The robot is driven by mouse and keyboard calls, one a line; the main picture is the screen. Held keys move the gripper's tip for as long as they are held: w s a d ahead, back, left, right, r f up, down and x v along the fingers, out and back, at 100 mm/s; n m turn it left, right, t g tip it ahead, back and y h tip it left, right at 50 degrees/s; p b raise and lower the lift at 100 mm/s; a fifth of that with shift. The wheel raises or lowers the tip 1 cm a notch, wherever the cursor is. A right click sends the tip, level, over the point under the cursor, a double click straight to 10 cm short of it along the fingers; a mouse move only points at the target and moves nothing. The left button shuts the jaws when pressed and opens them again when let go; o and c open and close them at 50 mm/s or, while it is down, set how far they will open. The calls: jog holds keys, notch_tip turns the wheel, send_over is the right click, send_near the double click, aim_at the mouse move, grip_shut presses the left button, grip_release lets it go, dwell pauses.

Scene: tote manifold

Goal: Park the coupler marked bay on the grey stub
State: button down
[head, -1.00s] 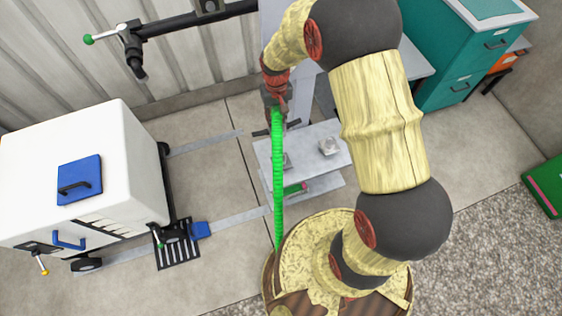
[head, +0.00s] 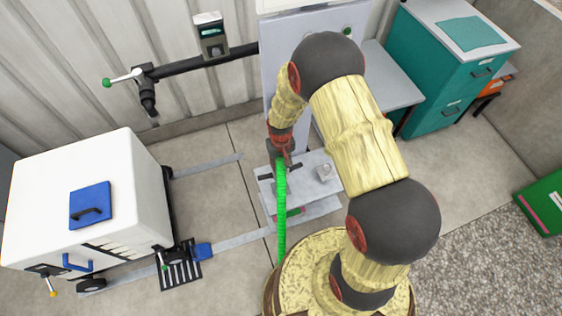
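A green hose (head: 281,205) rises from beside my base to my gripper (head: 282,160). My gripper points down over the small grey bench. It appears shut on the coupler at the hose's top end; the coupler itself is mostly hidden by the fingers, and no marking is readable. The bench (head: 310,162) carries a pale grey block-like fitting (head: 325,172) to the right of my gripper. Another dark, flat part lies on the bench by the hose, partly covered. I cannot tell which fitting is the grey stub.
A white wheeled tote (head: 80,195) stands at left. A black pipe with a green-handled valve (head: 125,78) runs along the wall. A grey cabinet stands behind my gripper, and a teal drawer unit (head: 440,75) is at back right. Floor between tote and bench is mostly clear.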

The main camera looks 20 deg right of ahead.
jog(key=shift+f+b, duration=4.05)
jog(key=shift+f, duration=1.95)
jog(key=c, duration=1.4)
grip_release()
jog(key=shift+s, duration=0.1)
notch_tip(320, 180, up, 12)
